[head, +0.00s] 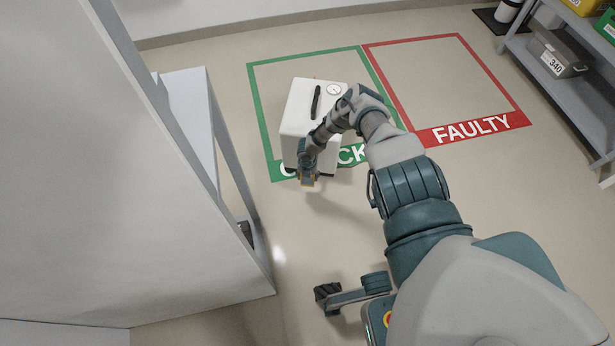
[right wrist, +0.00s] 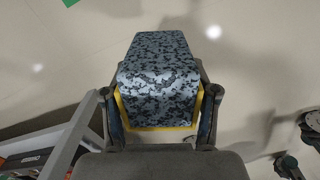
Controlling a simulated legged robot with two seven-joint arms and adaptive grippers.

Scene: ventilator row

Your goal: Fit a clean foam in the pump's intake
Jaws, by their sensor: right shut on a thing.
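The pump (head: 298,110) is a white box with a black handle and a round dial on top, standing on the floor inside the green-outlined area. My right gripper (head: 307,178) is at the pump's near side, low down. In the right wrist view my right gripper (right wrist: 163,108) is shut on a block with a mottled grey-blue face (right wrist: 158,75) and a yellow edge, which looks like the foam. The pump's intake is hidden behind my arm and gripper. My left gripper is not in view.
A red-outlined floor area marked FAULTY (head: 445,85) lies to the right, empty. A shelf (head: 565,75) with bins stands at the far right. A white table (head: 190,105) and a large pale panel (head: 110,190) stand on the left.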

